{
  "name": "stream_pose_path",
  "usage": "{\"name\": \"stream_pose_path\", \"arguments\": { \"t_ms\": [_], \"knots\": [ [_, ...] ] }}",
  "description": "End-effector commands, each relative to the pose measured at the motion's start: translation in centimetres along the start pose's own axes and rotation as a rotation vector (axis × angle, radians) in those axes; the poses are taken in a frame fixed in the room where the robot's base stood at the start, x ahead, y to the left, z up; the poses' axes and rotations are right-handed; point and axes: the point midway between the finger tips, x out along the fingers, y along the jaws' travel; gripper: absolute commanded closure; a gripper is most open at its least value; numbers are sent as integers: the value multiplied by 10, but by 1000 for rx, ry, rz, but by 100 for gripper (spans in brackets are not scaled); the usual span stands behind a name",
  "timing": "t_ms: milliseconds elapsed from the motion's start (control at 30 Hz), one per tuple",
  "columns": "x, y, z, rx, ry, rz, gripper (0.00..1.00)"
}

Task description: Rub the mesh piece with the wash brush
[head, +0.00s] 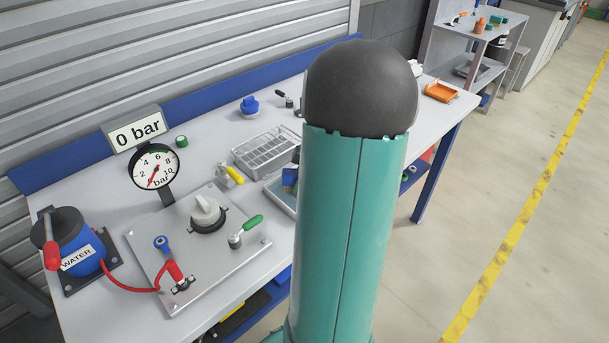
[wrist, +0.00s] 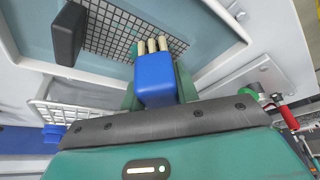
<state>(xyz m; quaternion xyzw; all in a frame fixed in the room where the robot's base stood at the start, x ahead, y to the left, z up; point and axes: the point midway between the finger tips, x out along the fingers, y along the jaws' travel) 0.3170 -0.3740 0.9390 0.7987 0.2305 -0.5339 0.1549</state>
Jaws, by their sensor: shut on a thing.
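In the wrist view my gripper (wrist: 156,82) is shut on the wash brush (wrist: 154,80), which has a blue body and several pale tan bristle tufts. The tufts point at the mesh piece (wrist: 112,26), a grey grid lying in a shallow tray (wrist: 205,35) with a pale rim. The tufts overlap the mesh's near edge in the picture; I cannot tell whether they touch it. In the head view the tray (head: 275,190) and the blue of the brush (head: 290,177) show beside my arm, which hides the mesh.
A dark block (wrist: 68,35) stands at the mesh's left in the wrist view. A wire basket (head: 268,151), a yellow-handled item (head: 233,175), a metal plate with fittings (head: 190,240), a gauge (head: 155,167) and a blue water vessel (head: 75,245) stand on the bench.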

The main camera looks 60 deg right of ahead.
Motion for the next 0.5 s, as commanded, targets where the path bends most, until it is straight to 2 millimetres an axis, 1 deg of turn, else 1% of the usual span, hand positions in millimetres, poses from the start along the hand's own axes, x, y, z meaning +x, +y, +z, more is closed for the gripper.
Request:
{"name": "stream_pose_path", "arguments": {
  "t_ms": [200,500],
  "knots": [
    [6,-12,-11,-2,1,-2,100],
    [7,-14,-12,-1,1,-3,100]
  ]
}}
